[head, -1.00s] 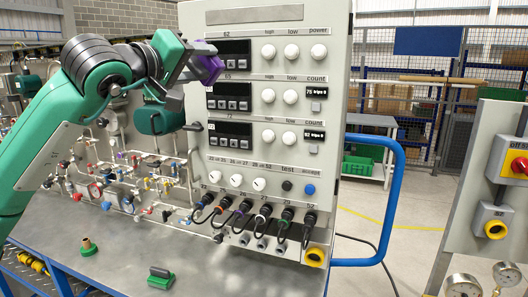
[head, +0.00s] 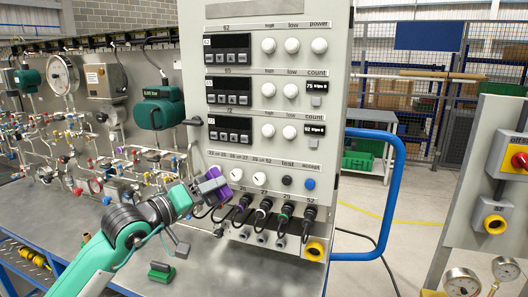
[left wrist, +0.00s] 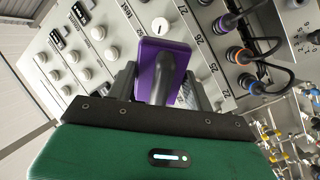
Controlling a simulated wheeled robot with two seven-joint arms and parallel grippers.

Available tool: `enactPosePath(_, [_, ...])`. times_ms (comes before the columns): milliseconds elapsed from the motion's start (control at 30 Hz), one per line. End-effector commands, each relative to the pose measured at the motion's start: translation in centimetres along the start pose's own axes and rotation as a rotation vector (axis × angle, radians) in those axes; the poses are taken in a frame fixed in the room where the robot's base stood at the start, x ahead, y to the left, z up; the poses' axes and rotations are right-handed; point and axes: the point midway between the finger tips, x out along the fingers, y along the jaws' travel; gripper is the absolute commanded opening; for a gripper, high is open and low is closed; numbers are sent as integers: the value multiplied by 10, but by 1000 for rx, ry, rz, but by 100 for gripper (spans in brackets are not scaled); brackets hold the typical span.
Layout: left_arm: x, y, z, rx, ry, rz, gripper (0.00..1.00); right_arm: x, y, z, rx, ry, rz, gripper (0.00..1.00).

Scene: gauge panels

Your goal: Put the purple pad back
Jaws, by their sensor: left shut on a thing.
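My left gripper (head: 208,187) is shut on the purple pad (head: 224,192) at the lower left of the upright grey gauge panel (head: 342,85), near the row of small white gauges and plugged cables. In the left wrist view the purple pad (left wrist: 147,52) stands between the two fingers, with its dark grey handle towards me. The pad hides part of the panel's lower row. I cannot tell whether the pad touches the panel. My right gripper is in neither view.
A green-topped block (head: 161,271) and a brass-coloured fitting (head: 87,238) are on the grey bench. Black cables loop from the connectors (head: 264,205) just right of the pad. A blue rail (head: 399,190) stands right of the panel. Pipework and valves fill the left back.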

Motion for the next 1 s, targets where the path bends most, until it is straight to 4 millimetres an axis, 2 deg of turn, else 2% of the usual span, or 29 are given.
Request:
enactPosePath(100, [-11, -24, 26, -6, -1, -6, 34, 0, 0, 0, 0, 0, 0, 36])
enactPosePath(400, [-46, -71, 82, -6, 23, -29, 34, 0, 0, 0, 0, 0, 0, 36])
enactPosePath(700, [-90, -109, 131, -6, 66, -70, 34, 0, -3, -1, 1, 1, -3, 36])
enactPosePath(1000, [-140, -138, 175, -4, 119, -120, 34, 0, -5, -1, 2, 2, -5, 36])
